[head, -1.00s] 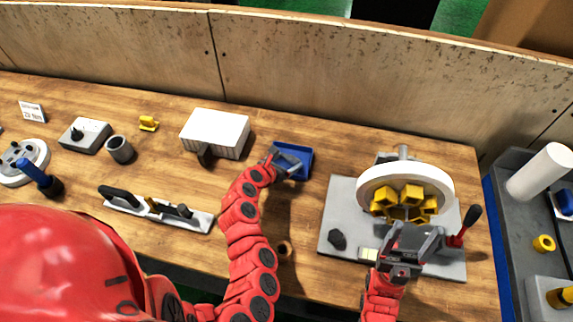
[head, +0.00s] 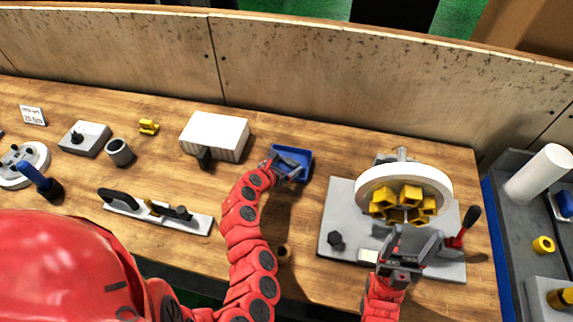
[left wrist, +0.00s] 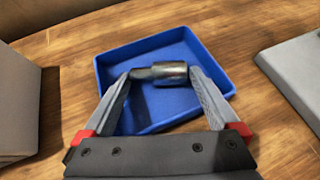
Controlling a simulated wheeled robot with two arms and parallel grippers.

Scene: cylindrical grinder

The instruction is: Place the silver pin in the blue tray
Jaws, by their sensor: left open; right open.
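The blue tray (head: 305,154) lies on the wooden bench right of the white box, and it also shows in the left wrist view (left wrist: 215,52). The silver pin (left wrist: 171,74) shows in the left wrist view, lying sideways over the tray floor. It has a thick body and a thinner end pointing left. My left gripper (head: 284,161) is at the tray, open, with its fingertips at either end of the pin. Whether the pin rests on the tray floor is hard to tell. My right gripper (head: 420,240) is open in front of the grinding wheel fixture (head: 340,195).
A white ribbed box (head: 215,132) stands left of the tray. A grey bar with handles (head: 190,222) and a grey cup (head: 119,152) lie further left. A grey side cart (head: 515,215) stands at the right. Bare bench lies between tray and fixture.

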